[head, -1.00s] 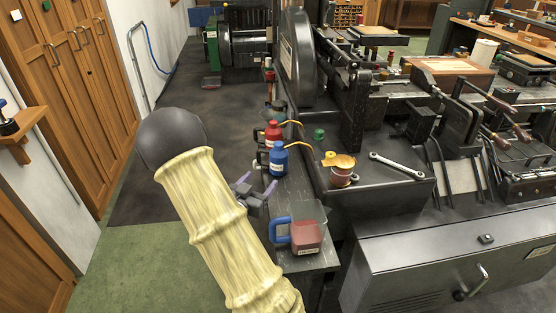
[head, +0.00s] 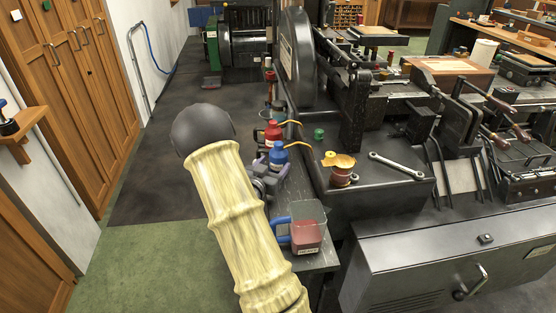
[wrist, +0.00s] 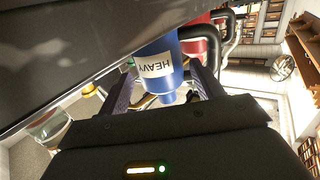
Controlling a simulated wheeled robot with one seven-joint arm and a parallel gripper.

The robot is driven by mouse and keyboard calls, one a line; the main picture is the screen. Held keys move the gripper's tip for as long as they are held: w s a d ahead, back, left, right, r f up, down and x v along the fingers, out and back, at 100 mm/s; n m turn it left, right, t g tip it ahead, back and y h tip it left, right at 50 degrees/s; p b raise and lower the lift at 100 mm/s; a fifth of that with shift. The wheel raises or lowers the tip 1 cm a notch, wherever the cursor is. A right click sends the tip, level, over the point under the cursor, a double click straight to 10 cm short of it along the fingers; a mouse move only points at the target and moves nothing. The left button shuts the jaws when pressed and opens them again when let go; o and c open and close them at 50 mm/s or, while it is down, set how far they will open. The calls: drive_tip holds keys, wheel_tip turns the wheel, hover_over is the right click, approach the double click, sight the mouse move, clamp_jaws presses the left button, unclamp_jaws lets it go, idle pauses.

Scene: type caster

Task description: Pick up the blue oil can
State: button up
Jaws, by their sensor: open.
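The blue oil can (head: 279,154) stands on the narrow shelf beside the machine, partly hidden by my gripper in the head view. In the wrist view the blue can (wrist: 166,88) bears a white label reading HEAVY and has a dark handle. My gripper (head: 272,177) is at the can. In the wrist view its two purple fingers (wrist: 163,92) are open, one on each side of the can's body. I cannot tell whether either finger touches it.
A red oil can (head: 272,134) stands just behind the blue one and also shows in the wrist view (wrist: 200,42). A clear-topped jug with red contents (head: 307,236) and a blue handle stands nearer on the shelf. The black machine bed (head: 390,195) rises to the right.

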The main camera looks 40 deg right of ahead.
sight(279, 142)
drive_tip(key=x, duration=0.4)
drive_tip(key=shift+d, duration=0.35)
drive_tip(key=c, duration=0.9)
drive_tip(key=shift+o, duration=0.2)
drive_tip(key=shift+r, duration=0.1)
wheel_tip(279, 142, up, 10)
drive_tip(key=shift+f+p, duration=0.1)
drive_tip(key=shift+p, duration=0.55)
